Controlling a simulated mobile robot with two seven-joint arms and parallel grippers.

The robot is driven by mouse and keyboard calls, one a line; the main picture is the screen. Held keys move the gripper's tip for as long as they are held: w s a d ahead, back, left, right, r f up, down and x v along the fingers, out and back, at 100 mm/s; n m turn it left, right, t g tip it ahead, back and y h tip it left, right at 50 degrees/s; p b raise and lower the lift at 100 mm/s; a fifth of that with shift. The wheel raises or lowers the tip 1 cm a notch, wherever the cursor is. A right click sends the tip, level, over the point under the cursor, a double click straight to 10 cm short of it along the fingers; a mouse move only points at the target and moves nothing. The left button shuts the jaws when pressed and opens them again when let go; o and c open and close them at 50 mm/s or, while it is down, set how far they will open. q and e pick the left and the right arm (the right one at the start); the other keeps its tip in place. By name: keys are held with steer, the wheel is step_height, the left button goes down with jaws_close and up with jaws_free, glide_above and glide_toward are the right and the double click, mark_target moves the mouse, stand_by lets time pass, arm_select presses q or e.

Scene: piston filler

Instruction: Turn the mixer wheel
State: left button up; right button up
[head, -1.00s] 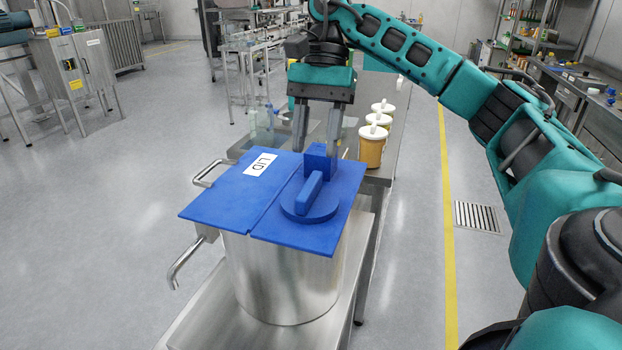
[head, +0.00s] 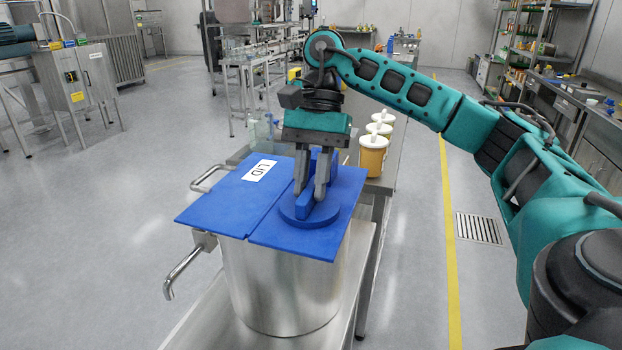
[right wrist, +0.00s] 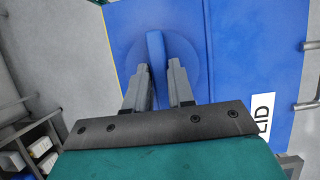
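The mixer wheel (head: 318,219) is a round blue disc with a raised bar handle (head: 305,205), on the blue lid (head: 225,206) of a steel pot (head: 283,290). My right gripper (head: 311,192) points down over the wheel, its fingers on either side of the bar. In the right wrist view, the bar (right wrist: 155,48) lies between the two fingertips (right wrist: 158,68), with small gaps visible beside it. The right gripper is open there. The wheel disc (right wrist: 185,65) is partly hidden by the fingers. My left gripper is not in view.
A blue block (head: 324,160) stands on the lid just behind the fingers. Several white-topped yellow tubs (head: 373,157) stand on the steel table behind. A bent steel spout (head: 180,272) and a handle (head: 208,178) stick out at the pot's left.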

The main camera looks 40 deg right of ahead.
jaws_close()
steer(key=shift+m, duration=0.3)
